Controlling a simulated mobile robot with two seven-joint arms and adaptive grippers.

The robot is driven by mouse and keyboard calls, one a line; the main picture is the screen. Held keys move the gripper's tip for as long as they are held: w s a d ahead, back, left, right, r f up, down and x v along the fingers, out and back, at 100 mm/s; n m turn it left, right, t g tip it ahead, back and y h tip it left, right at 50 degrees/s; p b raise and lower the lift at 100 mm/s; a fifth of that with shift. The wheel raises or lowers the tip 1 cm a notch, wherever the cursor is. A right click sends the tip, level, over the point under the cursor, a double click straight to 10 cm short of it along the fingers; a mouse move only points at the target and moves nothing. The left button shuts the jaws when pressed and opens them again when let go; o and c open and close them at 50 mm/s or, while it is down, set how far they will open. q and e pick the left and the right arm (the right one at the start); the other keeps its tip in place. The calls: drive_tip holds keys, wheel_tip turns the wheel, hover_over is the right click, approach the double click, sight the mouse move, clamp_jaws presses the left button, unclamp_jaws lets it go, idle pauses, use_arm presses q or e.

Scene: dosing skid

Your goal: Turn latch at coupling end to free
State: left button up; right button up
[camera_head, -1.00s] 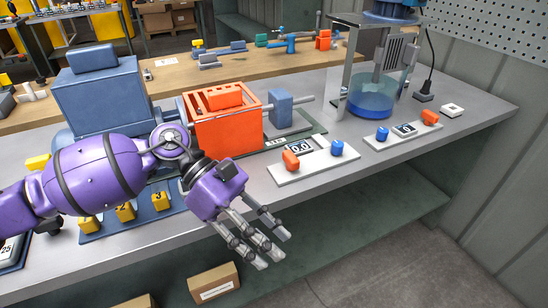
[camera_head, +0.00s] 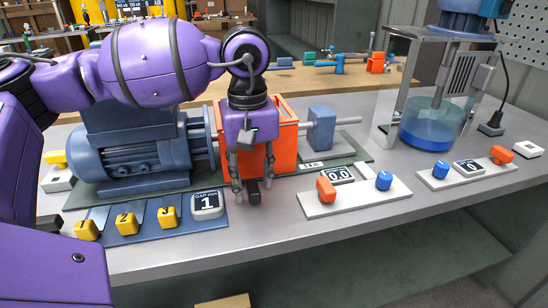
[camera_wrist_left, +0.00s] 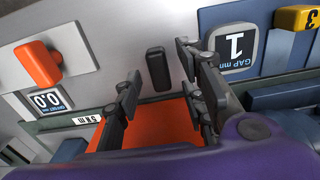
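The orange coupling guard (camera_head: 285,135) stands between the blue motor (camera_head: 130,155) and a blue-grey block (camera_head: 321,128) on a shaft. A small black latch (camera_head: 254,192) sits at the guard's front foot; the wrist view shows it as a dark upright bar (camera_wrist_left: 157,69). My left gripper (camera_head: 252,183) points down in front of the guard with its fingers spread. In the wrist view the latch lies between the open fingertips, with gaps on both sides; I see no contact. My purple wrist hides part of the guard. My right gripper is out of view.
Left of the latch is a blue panel with yellow numbered blocks (camera_head: 126,223) and a gap display (camera_head: 207,203) reading 1. To the right are two white panels with orange and blue knobs (camera_head: 326,190) and a blue liquid tank (camera_head: 432,128). The bench's front strip is clear.

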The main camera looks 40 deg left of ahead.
use_arm(q)
drive_tip(key=shift+f, duration=0.8)
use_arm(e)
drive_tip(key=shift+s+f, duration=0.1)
use_arm(q)
clamp_jaws()
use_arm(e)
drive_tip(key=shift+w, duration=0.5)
